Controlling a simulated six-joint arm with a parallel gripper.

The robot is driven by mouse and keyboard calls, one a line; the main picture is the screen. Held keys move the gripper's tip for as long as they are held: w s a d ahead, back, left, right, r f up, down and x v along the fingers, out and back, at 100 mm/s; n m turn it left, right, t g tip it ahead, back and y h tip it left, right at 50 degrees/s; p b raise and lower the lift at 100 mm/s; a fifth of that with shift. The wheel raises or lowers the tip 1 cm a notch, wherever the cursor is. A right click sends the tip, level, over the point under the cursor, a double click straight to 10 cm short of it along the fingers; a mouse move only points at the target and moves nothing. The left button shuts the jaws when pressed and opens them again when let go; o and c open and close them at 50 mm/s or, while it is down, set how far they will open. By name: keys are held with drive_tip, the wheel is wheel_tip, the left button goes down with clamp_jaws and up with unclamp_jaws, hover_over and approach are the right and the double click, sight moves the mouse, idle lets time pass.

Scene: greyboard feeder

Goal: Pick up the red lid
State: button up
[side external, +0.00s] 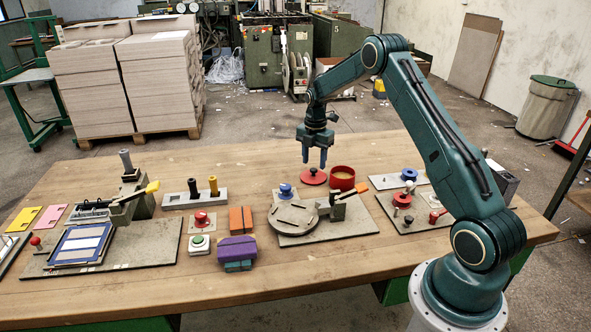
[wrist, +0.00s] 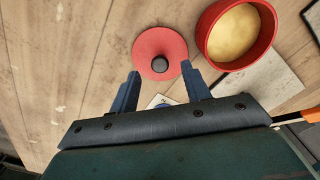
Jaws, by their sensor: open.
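The red lid (side external: 313,177) is a flat round disc lying on the wooden table. In the wrist view the red lid (wrist: 160,48) shows a dark round knob at its middle. A red pot (side external: 342,178) with yellowish contents stands just right of the lid; it also shows in the wrist view (wrist: 238,35). My gripper (side external: 315,158) points down above the lid, apart from it. In the wrist view my gripper (wrist: 162,82) has its two blue fingers spread and empty, with the lid's knob ahead of the gap between them.
A blue knob (side external: 285,190) on a small plate sits left of the lid. In front is a board with a grey disc (side external: 293,217) and an orange-handled lever (side external: 355,188). A board with red knobs (side external: 402,201) lies to the right. Table behind the lid is clear.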

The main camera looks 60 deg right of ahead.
sight(314, 174)
drive_tip(key=shift+f, duration=1.4)
clamp_jaws()
